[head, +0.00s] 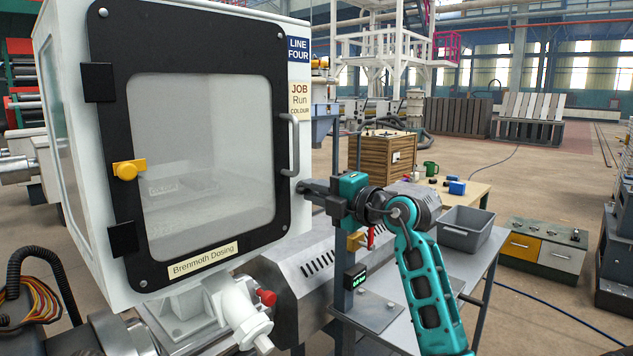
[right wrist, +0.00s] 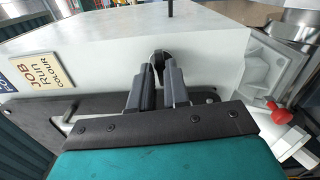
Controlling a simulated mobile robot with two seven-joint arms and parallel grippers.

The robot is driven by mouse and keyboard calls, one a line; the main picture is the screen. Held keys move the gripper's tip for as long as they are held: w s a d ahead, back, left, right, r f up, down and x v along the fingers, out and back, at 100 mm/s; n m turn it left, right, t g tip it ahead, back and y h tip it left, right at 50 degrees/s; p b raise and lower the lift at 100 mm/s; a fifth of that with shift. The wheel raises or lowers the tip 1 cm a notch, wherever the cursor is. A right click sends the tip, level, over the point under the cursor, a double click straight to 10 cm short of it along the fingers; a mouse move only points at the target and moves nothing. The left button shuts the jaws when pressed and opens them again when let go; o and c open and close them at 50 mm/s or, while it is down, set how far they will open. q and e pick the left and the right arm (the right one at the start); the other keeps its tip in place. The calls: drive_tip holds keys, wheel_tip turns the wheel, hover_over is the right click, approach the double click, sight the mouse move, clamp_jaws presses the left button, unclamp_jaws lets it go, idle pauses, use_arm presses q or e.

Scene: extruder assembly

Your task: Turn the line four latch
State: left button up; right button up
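The white Line Four dosing cabinet (head: 45,110) has a black-framed clear door (head: 205,150), which looks shut. A yellow knob (head: 125,171) sits on the door's left edge. A grey bar handle (head: 290,145) is on its right edge. My right gripper (head: 308,187) reaches to the cabinet's right side, below the handle. In the right wrist view its fingers (right wrist: 158,85) lie close on both sides of a dark latch piece (right wrist: 161,58) on the white side wall, and look shut on it. Contact is partly hidden. My left gripper is out of view.
A grey machine housing (head: 300,275) and a white pipe fitting with a red knob (head: 266,297) stand below the cabinet. To the right, a table holds a grey bin (head: 467,228). A wooden crate (head: 385,153) stands farther back.

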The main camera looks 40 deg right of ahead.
drive_tip(key=o, duration=0.3)
drive_tip(key=shift+f, duration=0.1)
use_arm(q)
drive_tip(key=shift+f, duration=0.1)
use_arm(e)
drive_tip(key=shift+o, duration=0.2)
drive_tip(key=s, duration=0.6)
drive_tip(key=shift+d, duration=0.25)
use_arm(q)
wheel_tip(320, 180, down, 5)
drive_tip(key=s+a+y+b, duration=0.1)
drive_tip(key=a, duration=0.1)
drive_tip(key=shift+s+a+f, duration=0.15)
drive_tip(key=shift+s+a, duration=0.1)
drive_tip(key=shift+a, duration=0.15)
use_arm(e)
drive_tip(key=s+d, duration=0.1)
drive_tip(key=s, duration=1.2)
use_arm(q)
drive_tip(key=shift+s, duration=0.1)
